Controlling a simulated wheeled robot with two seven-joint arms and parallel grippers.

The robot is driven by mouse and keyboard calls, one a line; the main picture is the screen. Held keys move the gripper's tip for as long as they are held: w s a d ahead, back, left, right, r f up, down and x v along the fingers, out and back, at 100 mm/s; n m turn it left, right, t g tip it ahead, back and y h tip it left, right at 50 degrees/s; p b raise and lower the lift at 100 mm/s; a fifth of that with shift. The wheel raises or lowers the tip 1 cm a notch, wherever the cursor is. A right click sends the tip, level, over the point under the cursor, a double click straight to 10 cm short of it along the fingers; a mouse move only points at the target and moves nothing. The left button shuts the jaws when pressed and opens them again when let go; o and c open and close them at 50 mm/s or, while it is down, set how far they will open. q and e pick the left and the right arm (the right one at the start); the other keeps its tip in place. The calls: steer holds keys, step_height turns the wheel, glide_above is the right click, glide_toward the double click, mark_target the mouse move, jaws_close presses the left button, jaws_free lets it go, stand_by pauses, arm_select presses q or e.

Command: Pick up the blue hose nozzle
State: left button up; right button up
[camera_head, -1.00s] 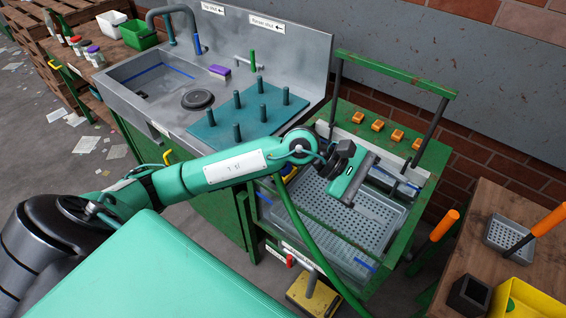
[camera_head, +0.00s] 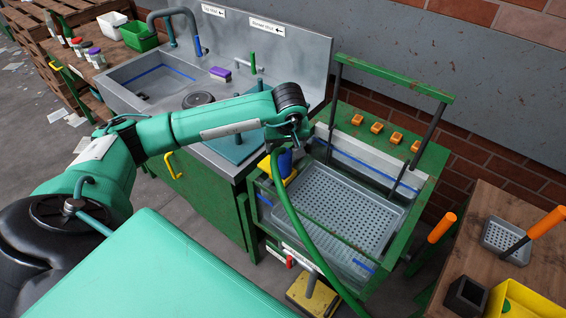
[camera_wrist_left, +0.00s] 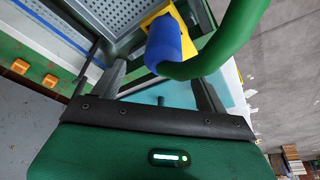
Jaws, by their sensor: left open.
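The blue hose nozzle (camera_head: 285,162) sits at a yellow holder (camera_head: 265,166) on the left front corner of the green wash stand, with a green hose (camera_head: 292,215) running down from it. My left gripper (camera_head: 291,140) is just above the nozzle, its fingers mostly hidden by the wrist. In the left wrist view the open jaws (camera_wrist_left: 160,80) have a finger on either side, and the blue nozzle (camera_wrist_left: 168,42) shows between and beyond them. Contact cannot be told. My right gripper is not in view.
The wash stand holds a grey perforated basket (camera_head: 345,215) and a green overhead bar (camera_head: 395,75). A metal sink (camera_head: 125,75) is at the left. A wooden table (camera_head: 480,250) with a yellow bin (camera_head: 525,300) is at the right.

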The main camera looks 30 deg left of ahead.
mark_target(284, 152)
arm_select(q)
steer(key=x, duration=0.2)
steer(key=shift+w+f, duration=0.1)
steer(key=shift+f, duration=0.25)
steer(key=shift+a+f+p, duration=0.2)
steer(key=shift+f+p, duration=0.3)
steer(key=shift+p, duration=0.4)
steer(key=p+x, duration=0.1)
steer(key=x, duration=0.2)
steer(key=shift+a+f+p, duration=0.1)
steer(key=shift+f+p, duration=0.05)
steer(key=shift+p, duration=0.15)
steer(key=shift+a+f, duration=0.1)
steer(key=shift+f, duration=0.3)
steer(key=shift+c, duration=0.2)
steer(key=c, duration=1.1)
